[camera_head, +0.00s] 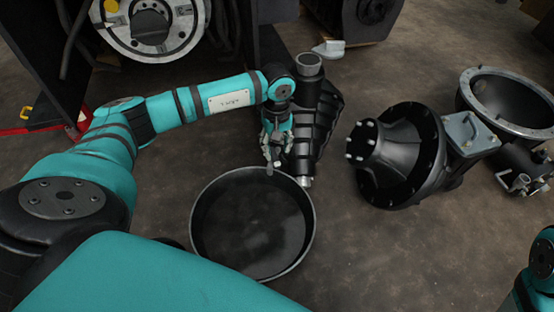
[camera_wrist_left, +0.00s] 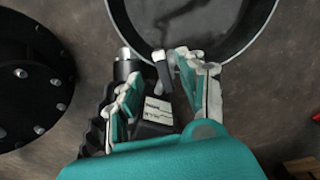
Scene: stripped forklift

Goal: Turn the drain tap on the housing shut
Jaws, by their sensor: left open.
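The black ribbed housing (camera_head: 322,105) stands on the floor right of my left gripper, with an open grey neck on top. A silver fitting (camera_head: 306,182) sticks out at its lower end, and it also shows in the left wrist view (camera_wrist_left: 125,56). The drain tap, a small pale-tipped lever (camera_wrist_left: 160,62), shows just beyond my left fingertips. My left gripper (camera_head: 275,148) is open beside the housing, above the pan's far rim. In the left wrist view its fingers (camera_wrist_left: 165,85) stand apart, with a black labelled part of the housing (camera_wrist_left: 158,108) behind them. Contact with the tap cannot be told.
A round black drain pan (camera_head: 196,222) lies on the floor below the gripper. A black flanged casing (camera_head: 405,155), a grey metal bowl-shaped part (camera_head: 510,100) and a small valve part (camera_head: 520,175) lie to the right.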

